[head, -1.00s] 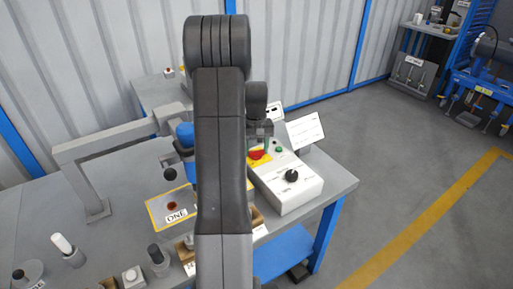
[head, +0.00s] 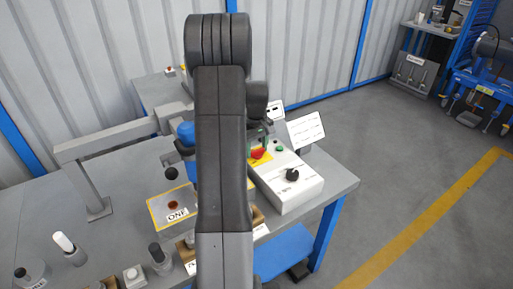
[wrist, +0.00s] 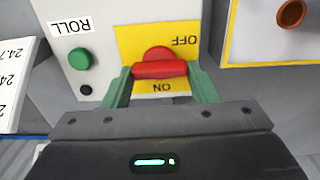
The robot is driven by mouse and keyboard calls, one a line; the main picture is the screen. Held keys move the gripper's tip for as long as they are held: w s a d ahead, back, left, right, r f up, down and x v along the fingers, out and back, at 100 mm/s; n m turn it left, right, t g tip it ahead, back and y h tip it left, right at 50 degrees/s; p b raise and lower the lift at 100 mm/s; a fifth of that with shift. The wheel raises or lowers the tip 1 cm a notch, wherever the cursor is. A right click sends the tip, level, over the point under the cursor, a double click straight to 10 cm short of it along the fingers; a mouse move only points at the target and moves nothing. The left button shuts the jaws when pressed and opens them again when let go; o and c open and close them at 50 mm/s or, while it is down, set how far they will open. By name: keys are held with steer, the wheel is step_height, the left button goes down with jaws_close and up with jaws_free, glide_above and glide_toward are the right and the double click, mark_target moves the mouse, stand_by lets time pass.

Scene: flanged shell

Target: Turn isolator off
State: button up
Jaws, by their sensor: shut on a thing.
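The isolator is a red handle (wrist: 160,69) on a yellow plate (wrist: 128,42) marked OFF and ON, both upside down in the wrist view. The handle's bar lies crosswise in that view, with ON below it and OFF above right. My gripper (wrist: 159,76) has a green finger at each end of the bar and is shut on it. In the head view, the red handle (head: 259,154) sits at the far end of a white control box (head: 290,196), and my gripper (head: 257,144) is over it. My arm hides part of the bench.
A green button (wrist: 79,58) labelled ROLL and a small black button are beside the plate. A black knob (head: 291,174) is on the box's near end. A white sign (head: 305,130) stands behind the box. A grey bar frame (head: 100,150) stands left.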

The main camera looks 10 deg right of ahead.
steer(key=o, duration=1)
steer(key=shift+r, duration=0.15)
step_height(320, 180, up, 14)
steer(key=shift+f, duration=0.2)
steer(key=shift+f, duration=0.15)
step_height(320, 180, down, 14)
steer(key=shift+r, duration=0.15)
